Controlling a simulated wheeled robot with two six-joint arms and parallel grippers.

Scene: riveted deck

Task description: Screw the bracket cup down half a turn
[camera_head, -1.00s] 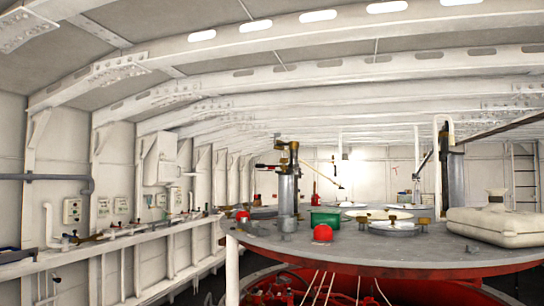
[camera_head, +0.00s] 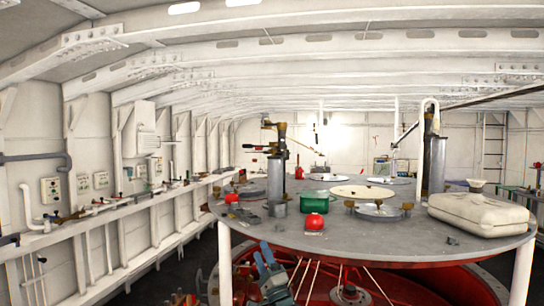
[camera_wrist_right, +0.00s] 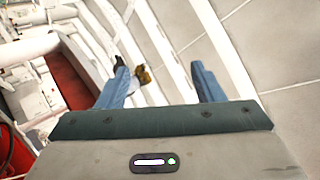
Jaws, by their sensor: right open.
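My right gripper (camera_head: 266,252) shows at the bottom of the head view, below the near edge of the round table (camera_head: 390,236). Its blue fingers are apart and empty in the right wrist view (camera_wrist_right: 160,66). A yellow-brown metal piece (camera_wrist_right: 143,75) shows beyond and between the fingers there, not touched. I cannot tell for certain which thing is the bracket cup. A grey upright cylinder with a brass head (camera_head: 276,170) stands at the table's left side, with small grey metal parts (camera_head: 250,211) near its foot. My left gripper is not in view.
The table also holds a red dome (camera_head: 314,222), a green box (camera_head: 314,202), round discs with brass fittings (camera_head: 378,211) and a white canister (camera_head: 478,214). Another cylinder (camera_head: 433,165) stands at the right. A pipe-lined ledge (camera_head: 130,203) runs along the left wall.

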